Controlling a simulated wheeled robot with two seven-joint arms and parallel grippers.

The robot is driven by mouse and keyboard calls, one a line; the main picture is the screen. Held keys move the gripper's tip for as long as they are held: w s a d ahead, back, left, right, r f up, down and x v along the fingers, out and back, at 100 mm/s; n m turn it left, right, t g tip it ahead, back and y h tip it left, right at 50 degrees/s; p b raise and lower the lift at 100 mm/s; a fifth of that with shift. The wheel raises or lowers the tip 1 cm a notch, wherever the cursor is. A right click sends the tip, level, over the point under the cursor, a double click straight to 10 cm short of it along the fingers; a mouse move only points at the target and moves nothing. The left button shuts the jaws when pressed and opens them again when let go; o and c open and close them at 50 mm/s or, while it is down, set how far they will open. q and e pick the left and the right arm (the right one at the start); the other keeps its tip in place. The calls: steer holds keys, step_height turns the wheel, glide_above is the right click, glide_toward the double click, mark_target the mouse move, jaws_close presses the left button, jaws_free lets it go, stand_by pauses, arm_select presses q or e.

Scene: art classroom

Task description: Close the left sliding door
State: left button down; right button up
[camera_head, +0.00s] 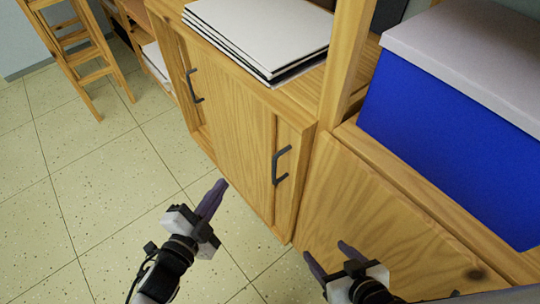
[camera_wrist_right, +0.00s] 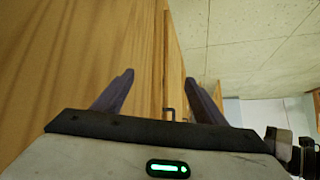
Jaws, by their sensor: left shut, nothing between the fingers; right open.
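A wooden cabinet (camera_head: 236,128) has light wood sliding door panels on its front. One dark handle (camera_head: 194,86) is on the left part of the front. Another dark handle (camera_head: 281,165) is near the right edge. I cannot tell how far the left door stands open. My left gripper (camera_head: 218,186) is shut and empty, in front of the cabinet, apart from both handles. My right gripper (camera_head: 328,254) is open and empty, beside the lower right wooden panel.
White boards or papers (camera_head: 262,35) lie on the cabinet top. A wooden stool (camera_head: 78,50) stands at the upper left. The tiled floor (camera_head: 80,190) at left is clear.

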arm_select(q)
steer(key=w+d+m+h+b, duration=0.1)
steer(key=w+d+m, duration=0.2)
steer(key=d, duration=0.1)
steer(key=w+d+r+m+h+b, duration=0.1)
steer(key=w+d+m+h, duration=0.1)
steer(key=w+d+m, duration=0.1)
steer(key=w+d+r+m+h, duration=0.1)
steer(key=w+d+m+h, duration=0.1)
steer(key=d, duration=0.4)
steer(key=shift+w+m+b, duration=0.4)
steer(key=shift+w+m, duration=0.3)
steer(key=shift+m, duration=0.5)
arm_select(e)
steer(key=f, duration=0.3)
steer(key=shift+s+a+f, duration=0.1)
steer(key=shift+s+a, duration=0.1)
steer(key=shift+a, duration=0.05)
